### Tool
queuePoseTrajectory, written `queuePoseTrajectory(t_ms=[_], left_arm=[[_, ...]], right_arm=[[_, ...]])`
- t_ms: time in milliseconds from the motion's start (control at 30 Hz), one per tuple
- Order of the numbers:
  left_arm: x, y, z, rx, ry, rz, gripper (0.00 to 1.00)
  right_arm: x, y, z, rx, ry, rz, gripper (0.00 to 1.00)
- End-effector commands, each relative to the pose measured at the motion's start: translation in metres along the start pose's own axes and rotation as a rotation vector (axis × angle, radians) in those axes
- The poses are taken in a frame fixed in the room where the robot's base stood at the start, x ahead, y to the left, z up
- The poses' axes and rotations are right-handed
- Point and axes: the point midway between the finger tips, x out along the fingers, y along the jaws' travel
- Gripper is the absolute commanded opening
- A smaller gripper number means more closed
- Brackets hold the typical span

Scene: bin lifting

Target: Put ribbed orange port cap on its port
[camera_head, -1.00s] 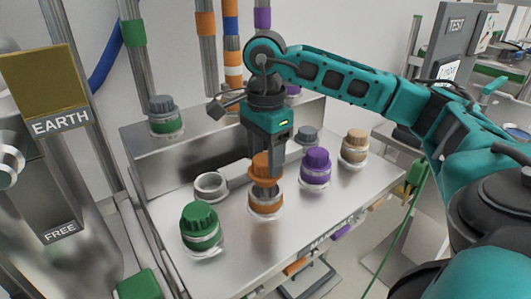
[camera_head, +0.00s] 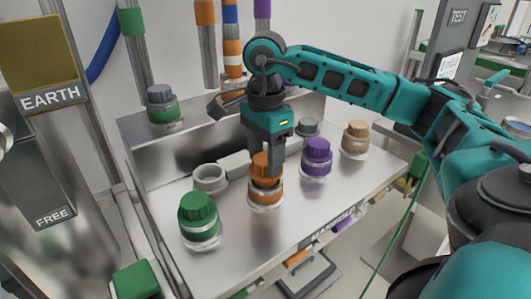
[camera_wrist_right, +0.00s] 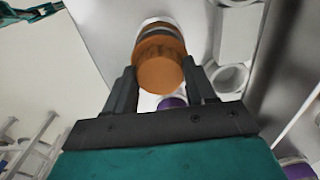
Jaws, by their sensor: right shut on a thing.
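The ribbed orange port cap (camera_head: 261,166) is held by my right gripper (camera_head: 262,165), which is shut on it. The cap sits directly over the orange-banded port (camera_head: 265,191), upright as far as I can see. In the head view it appears to touch the port top; whether it is fully seated I cannot tell. In the right wrist view the cap's round orange top (camera_wrist_right: 159,76) shows between the two fingers (camera_wrist_right: 162,88), and covers most of the port. My left gripper is not in view.
A green-capped port (camera_head: 199,217) stands to the left, a purple-capped one (camera_head: 316,157) and a tan-capped one (camera_head: 355,138) to the right. An empty white ring (camera_head: 210,178) lies behind left.

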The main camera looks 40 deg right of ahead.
Motion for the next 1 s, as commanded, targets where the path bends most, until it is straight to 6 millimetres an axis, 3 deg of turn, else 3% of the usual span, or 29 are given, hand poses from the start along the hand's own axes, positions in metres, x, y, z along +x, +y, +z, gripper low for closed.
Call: queuePoseTrajectory(t_ms=[1000], left_arm=[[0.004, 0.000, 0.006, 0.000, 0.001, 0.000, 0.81]], right_arm=[[0.009, 0.000, 0.000, 0.000, -0.001, -0.001, 0.14]])
